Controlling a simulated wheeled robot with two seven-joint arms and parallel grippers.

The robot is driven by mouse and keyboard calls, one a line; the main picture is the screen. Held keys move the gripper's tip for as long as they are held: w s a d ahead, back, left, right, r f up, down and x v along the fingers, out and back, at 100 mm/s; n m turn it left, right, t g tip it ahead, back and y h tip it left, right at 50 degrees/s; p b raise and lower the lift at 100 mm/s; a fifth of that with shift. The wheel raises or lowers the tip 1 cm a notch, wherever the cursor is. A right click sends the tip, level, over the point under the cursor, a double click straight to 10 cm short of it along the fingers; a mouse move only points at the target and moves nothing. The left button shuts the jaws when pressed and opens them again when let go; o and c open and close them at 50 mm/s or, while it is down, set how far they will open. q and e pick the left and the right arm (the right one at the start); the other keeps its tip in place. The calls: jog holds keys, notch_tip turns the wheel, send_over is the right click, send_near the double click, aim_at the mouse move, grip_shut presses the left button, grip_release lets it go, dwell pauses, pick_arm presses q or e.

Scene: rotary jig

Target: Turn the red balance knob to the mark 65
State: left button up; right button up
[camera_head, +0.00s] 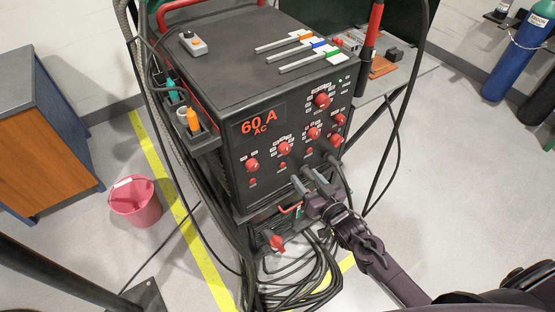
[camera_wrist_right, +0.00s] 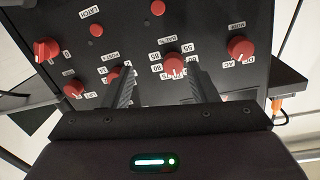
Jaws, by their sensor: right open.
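The red balance knob (camera_head: 285,147) sits in the lower row on the front panel of a dark welding machine (camera_head: 222,74), with small number labels around it. In the right wrist view the balance knob (camera_wrist_right: 174,65) shows between the fingers, nearer the right-hand one. The 55 label is readable there; I cannot make out the mark 65 or the knob's exact setting. My right gripper (camera_head: 302,177) is open and empty, in front of the panel below the knob. Its fingers also show in the wrist view (camera_wrist_right: 162,74), apart from the knob. My left gripper is not in view.
Other red knobs flank it, including the DC/AC knob (camera_wrist_right: 240,48) and a larger knob (camera_head: 322,100) higher up. Black cables (camera_head: 295,270) hang and coil below the panel. A pink bucket (camera_head: 135,201) stands on the floor at left.

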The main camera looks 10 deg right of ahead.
aim_at(287, 151)
jog(key=shift+t+y, duration=0.3)
jog(key=shift+y, duration=0.1)
jog(key=w+a+r, duration=0.1)
jog(key=w, duration=0.1)
jog(key=w+a+r, duration=0.1)
jog(key=w, duration=0.1)
jog(key=w+a+r, duration=0.1)
jog(key=w, duration=0.1)
jog(key=shift+w+r+p, duration=0.1)
jog(key=shift+w+p, duration=0.3)
jog(key=shift+w+a, duration=0.2)
jog(key=shift+w, duration=0.4)
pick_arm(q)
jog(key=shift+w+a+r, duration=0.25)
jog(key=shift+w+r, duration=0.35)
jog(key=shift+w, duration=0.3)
pick_arm(e)
jog(key=c, duration=1)
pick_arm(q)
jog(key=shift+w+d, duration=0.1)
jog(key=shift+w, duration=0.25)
pick_arm(e)
jog(key=shift+n, duration=0.3)
